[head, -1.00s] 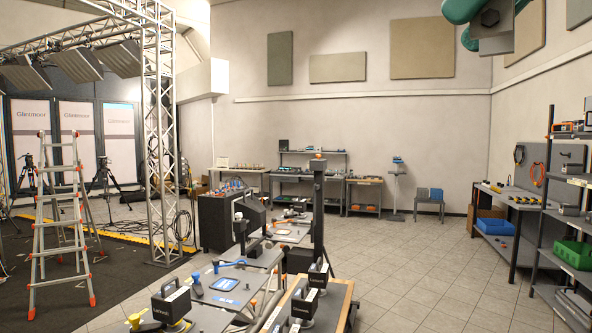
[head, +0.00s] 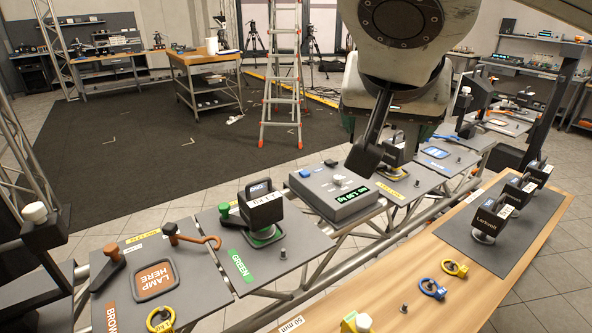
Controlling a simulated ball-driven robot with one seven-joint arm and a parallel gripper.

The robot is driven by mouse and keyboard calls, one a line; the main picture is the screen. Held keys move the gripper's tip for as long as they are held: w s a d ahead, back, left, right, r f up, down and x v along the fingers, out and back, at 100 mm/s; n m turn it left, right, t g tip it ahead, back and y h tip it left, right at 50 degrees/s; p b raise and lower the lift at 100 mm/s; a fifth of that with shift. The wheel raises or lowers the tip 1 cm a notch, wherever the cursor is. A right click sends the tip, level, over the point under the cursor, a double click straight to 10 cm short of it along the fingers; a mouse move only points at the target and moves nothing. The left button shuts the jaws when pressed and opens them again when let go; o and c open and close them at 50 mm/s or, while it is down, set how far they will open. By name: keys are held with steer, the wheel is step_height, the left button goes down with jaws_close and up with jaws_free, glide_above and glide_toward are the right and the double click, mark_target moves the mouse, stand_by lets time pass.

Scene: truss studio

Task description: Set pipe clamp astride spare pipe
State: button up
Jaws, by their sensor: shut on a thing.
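My gripper (head: 388,130) hangs at the upper middle, above the row of grey station plates, its greenish fingers pointing down. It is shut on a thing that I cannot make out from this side. A dark grey bar with a blocky end (head: 366,160) stands in front of the jaws; I cannot tell whether it is held. No pipe clamp shows clearly. Grey pipes (head: 335,268) run below the station plates; I cannot tell which, if any, is the spare pipe.
A wooden-topped table (head: 375,287) at front right bears black lamps (head: 486,222), a blue ring (head: 432,288) and a yellow ring (head: 455,267). A scale (head: 335,190) and a green-based lamp (head: 261,208) stand on the station row. A stepladder (head: 281,90) stands behind on dark floor.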

steer(key=s+a+f+m+g+h+b, duration=0.1)
steer(key=s+a+f+m, duration=0.1)
steer(key=f, duration=1)
steer(key=s+a+f+m+g+h+b, duration=0.1)
steer(key=s+a+f, duration=0.4)
steer(key=f, duration=0.8)
steer(key=s+a+f+m+g+h+b, duration=0.1)
steer(key=s+a+f+m, duration=0.3)
steer(key=f, duration=0.9)
steer(key=shift+a+f+g+h+b, duration=0.2)
steer(key=shift+a+g+h+b, duration=0.2)
steer(key=shift+h, duration=0.3)
steer(key=shift+f+b, duration=3.05)
steer(key=shift+f, duration=1.7)
steer(key=shift+s+a+f, duration=0.1)
steer(key=shift+a+f, duration=0.05)
steer(key=o, duration=1)
steer(key=shift+o, duration=0.2)
steer(key=b+v, duration=0.1)
steer(key=v, duration=1)
steer(key=shift+f, duration=0.1)
steer(key=shift+s, duration=0.1)
